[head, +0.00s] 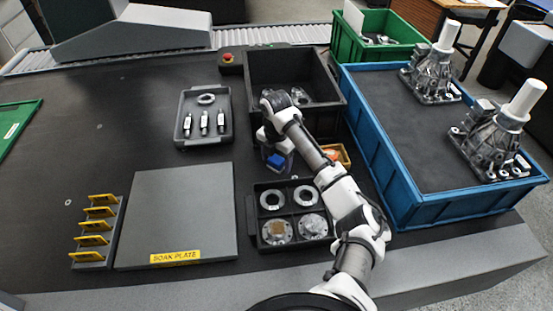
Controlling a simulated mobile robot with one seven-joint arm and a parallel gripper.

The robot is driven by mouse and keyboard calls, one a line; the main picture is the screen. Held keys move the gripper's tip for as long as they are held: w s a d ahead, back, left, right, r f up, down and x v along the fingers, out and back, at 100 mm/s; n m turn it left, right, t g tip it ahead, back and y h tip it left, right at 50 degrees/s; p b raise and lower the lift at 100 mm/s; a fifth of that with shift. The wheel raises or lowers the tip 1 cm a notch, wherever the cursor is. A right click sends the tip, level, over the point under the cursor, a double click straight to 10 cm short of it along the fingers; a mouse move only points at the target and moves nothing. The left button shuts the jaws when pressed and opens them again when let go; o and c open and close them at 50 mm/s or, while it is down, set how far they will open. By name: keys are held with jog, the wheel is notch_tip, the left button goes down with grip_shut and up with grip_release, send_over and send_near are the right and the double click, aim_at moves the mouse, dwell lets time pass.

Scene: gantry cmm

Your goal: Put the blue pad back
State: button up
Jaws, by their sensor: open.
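A small blue piece (275,160), which looks like the blue pad, shows just below my wrist, between the dark grey bin and the black divided tray. My gripper (276,151) points down right over it and is open. My wrist hides part of the gripper and of the piece, so I cannot tell whether the fingers touch it or what it rests on.
The black divided tray (251,216) holds rings and flanged discs. A blue crate (392,188) is further right. The soak plate (180,215) lies left.

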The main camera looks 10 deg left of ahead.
aim_at(276, 159)
notch_tip(276, 159, up, 12)
jog(key=b, duration=0.1)
jog(key=shift+r, duration=0.15)
dwell(0.3)
